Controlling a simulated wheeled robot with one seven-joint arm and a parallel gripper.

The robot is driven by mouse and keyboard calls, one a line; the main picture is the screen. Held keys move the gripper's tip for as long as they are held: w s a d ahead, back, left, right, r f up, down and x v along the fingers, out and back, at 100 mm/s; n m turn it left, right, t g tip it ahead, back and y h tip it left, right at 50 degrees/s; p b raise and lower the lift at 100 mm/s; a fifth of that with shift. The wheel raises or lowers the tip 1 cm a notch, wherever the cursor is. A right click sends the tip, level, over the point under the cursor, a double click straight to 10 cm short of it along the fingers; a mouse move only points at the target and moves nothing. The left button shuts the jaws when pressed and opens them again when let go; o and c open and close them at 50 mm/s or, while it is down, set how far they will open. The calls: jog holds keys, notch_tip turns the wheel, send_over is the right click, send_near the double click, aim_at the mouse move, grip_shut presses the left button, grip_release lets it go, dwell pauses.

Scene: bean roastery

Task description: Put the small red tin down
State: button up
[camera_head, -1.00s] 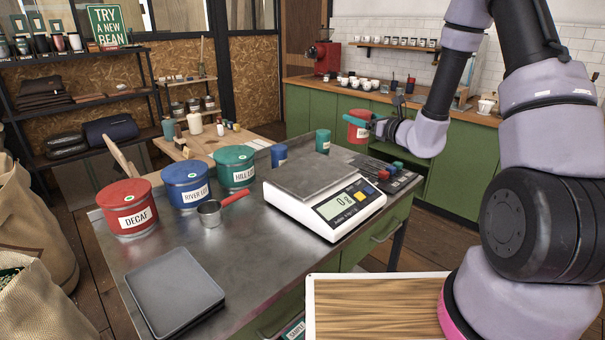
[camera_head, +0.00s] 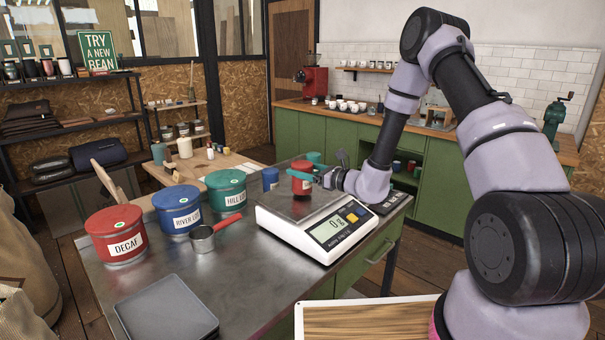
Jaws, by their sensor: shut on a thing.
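The small red tin (camera_head: 301,187) is upright in my gripper (camera_head: 298,174), whose teal fingers are shut on it near its top. The tin shows in front of the far part of the scale's grey weighing plate (camera_head: 292,208). I cannot tell whether its base touches the plate or hangs just above it. The white scale (camera_head: 303,236) stands on the metal-topped bench (camera_head: 185,265), and its display reads 0. My wrist comes in from the right.
Large red (camera_head: 115,235), blue (camera_head: 178,210) and green (camera_head: 226,190) tins stand left of the scale, with a metal scoop (camera_head: 203,239) in front. A small blue tin (camera_head: 270,179) and a teal tin (camera_head: 315,158) stand behind. Dark square trays (camera_head: 167,312) lie at the front left.

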jog(key=shift+f, duration=0.5)
jog(key=o, duration=1.2)
jog(key=shift+f, duration=0.1)
jog(key=shift+o, duration=0.2)
